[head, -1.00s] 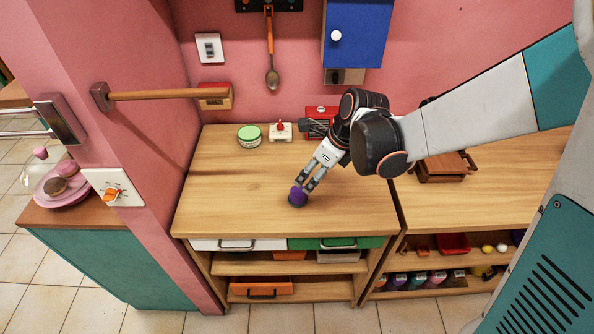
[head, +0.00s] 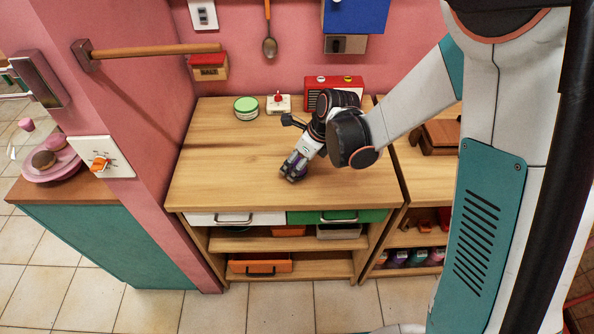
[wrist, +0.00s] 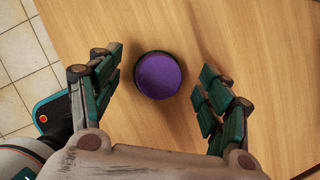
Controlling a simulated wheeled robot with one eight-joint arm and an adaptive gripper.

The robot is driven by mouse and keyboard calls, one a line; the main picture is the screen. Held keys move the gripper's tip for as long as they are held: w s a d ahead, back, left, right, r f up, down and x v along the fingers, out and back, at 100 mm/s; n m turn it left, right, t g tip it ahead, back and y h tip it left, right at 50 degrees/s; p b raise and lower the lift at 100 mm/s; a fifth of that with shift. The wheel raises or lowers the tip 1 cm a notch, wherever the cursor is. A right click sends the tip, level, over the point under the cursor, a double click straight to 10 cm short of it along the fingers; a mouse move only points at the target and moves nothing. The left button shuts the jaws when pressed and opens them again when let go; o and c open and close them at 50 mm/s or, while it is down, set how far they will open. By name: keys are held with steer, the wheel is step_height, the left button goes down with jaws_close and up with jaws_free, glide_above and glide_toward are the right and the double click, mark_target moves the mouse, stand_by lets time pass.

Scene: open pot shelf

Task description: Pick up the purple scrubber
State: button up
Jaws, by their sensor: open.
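The purple scrubber (wrist: 159,75) is a round purple disc with a dark rim. In the wrist view it lies on the wooden countertop (wrist: 180,25) between the spread fingers of my gripper (wrist: 160,85), nearer the left finger. My gripper is open, and neither finger clearly touches it. In the head view my gripper (head: 293,170) points down at the countertop (head: 225,160), near its middle. There the scrubber is mostly hidden by the fingers, with only a hint of purple between them.
A green-lidded jar (head: 246,108), a small white box with a red knob (head: 278,104) and a red radio-like box (head: 322,86) stand at the back of the countertop. A wooden rack (head: 437,136) is on the counter to the right. The countertop's left half is clear.

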mark_target(297, 162)
steer(key=shift+x, duration=0.9)
steer(key=shift+r, duration=0.1)
steer(key=c, duration=1.2)
step_height(297, 162, up, 20)
steer(key=p, duration=0.6)
steer(key=o, duration=0.6)
steer(key=shift+c, duration=0.2)
steer(key=c, duration=0.4)
steer(key=shift+o, duration=0.2)
steer(key=shift+d, duration=0.1)
